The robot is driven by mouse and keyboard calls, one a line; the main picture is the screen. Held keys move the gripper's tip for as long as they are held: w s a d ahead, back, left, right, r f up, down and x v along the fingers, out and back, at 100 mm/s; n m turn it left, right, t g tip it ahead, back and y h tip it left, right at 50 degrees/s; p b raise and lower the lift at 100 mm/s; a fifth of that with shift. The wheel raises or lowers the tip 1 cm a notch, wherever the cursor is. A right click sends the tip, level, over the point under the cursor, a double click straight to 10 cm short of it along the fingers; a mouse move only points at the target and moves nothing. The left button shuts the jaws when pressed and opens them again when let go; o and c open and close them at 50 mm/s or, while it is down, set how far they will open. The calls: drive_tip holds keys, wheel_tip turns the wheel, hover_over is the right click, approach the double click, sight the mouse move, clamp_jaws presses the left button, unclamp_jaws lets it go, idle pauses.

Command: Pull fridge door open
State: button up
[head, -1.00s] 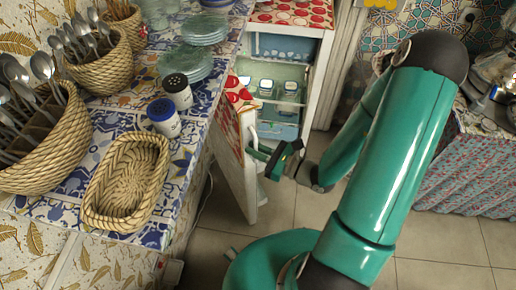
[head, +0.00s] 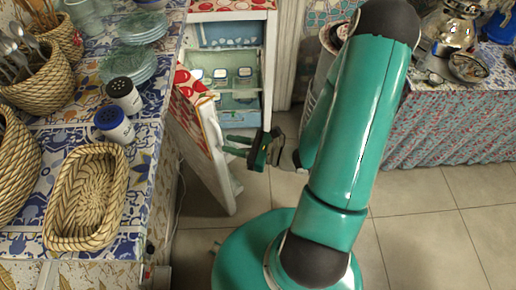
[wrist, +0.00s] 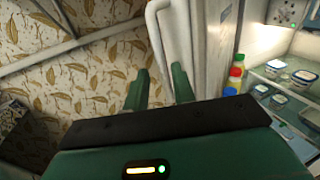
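The fridge (head: 231,106) stands open at the back in the head view. Its door (head: 196,160) is swung out toward me on the left, with a red-patterned top edge. My gripper (head: 230,146) is at the door's edge, fingers pointing left. The fingers stand apart in the wrist view (wrist: 161,82). Whether they touch the handle is unclear.
A tiled counter (head: 150,180) with baskets, plates and shakers runs along the left, close to the door. A cloth-covered table (head: 450,130) is at the right. Open tiled floor (head: 430,225) lies at the lower right. Containers (wrist: 290,80) sit on the fridge shelves.

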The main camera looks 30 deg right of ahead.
drive_tip(key=v, duration=0.9)
drive_tip(key=shift+s, duration=0.15)
drive_tip(key=shift+d, duration=0.1)
